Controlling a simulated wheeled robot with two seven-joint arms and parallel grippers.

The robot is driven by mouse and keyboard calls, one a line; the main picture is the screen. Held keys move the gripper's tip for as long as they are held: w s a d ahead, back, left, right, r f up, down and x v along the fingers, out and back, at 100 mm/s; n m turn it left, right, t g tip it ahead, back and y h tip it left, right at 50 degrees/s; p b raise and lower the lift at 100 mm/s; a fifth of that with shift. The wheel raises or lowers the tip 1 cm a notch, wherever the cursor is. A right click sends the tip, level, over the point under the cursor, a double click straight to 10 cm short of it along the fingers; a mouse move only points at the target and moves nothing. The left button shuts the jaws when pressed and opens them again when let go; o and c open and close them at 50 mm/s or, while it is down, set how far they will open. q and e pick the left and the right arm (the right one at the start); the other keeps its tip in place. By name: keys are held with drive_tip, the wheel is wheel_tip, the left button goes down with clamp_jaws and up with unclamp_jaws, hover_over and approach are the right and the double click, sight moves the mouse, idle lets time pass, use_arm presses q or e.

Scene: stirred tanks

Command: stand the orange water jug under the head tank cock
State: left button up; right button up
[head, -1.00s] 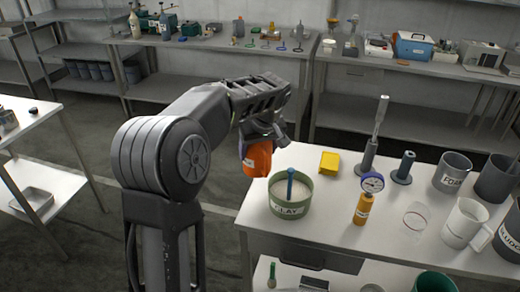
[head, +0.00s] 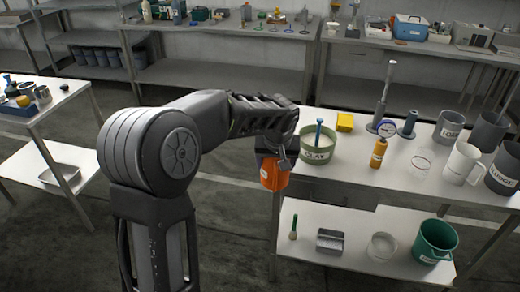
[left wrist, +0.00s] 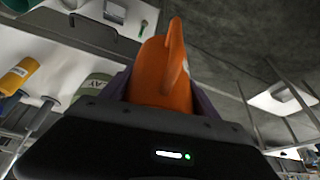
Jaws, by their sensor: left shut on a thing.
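The orange water jug (head: 273,173) hangs in my left gripper (head: 274,153), beside the left end of the white table and clear of it. In the left wrist view the jug (left wrist: 160,75) fills the middle, between the fingers of my left gripper (left wrist: 160,100), which is shut on it. My right gripper is not in view.
The white table (head: 345,172) holds a green CLAY tub (head: 318,155), a yellow block (head: 345,121), an orange bottle (head: 378,152), a white jug (head: 460,162) and grey pots. Its lower shelf (head: 335,268) bears a green bucket (head: 435,240). Open floor lies left of it.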

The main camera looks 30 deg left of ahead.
use_arm(q)
drive_tip(key=s+d+f+m+h, duration=0.1)
drive_tip(key=s+d+f+m, duration=0.1)
drive_tip(key=d, duration=0.5)
drive_tip(key=s+d+f+m+h, duration=0.1)
drive_tip(key=s+d+f+m, duration=0.2)
drive_tip(key=d, duration=0.5)
drive_tip(key=shift+m+t, duration=0.3)
drive_tip(key=shift+m, duration=0.2)
